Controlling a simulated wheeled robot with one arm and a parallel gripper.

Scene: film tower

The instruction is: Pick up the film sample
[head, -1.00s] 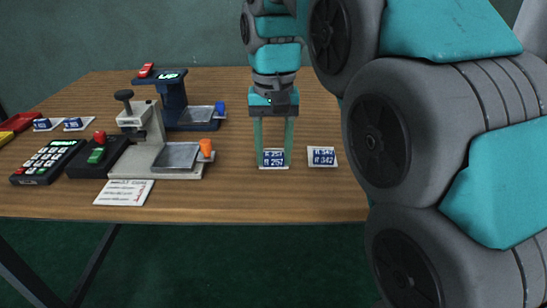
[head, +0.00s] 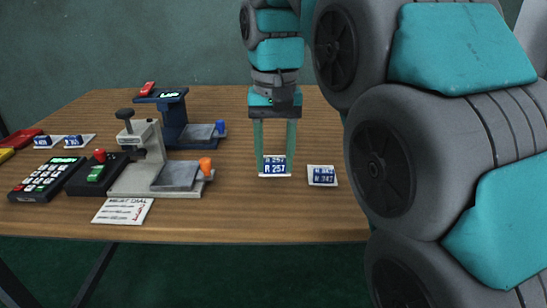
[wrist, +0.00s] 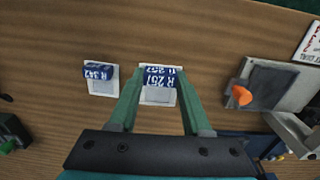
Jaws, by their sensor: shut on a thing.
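The film sample between my fingers is a small blue block marked R 257 (head: 275,164). It is at the white card (head: 268,175) on the table, and I cannot tell whether it has left the card. My gripper (head: 275,168) points down with its green fingers closed on the block's two sides. In the wrist view the block (wrist: 160,76) sits between the fingertips, with the card behind it. A second blue block, R 342 (head: 323,174), stands on its own white card to the right; it also shows in the wrist view (wrist: 98,71).
A grey press (head: 150,165) with an orange knob stands left of my gripper, a blue press (head: 178,122) behind it. A keypad (head: 47,178), a black button box (head: 97,172) and a printed card (head: 123,211) are further left. The table's front right is clear.

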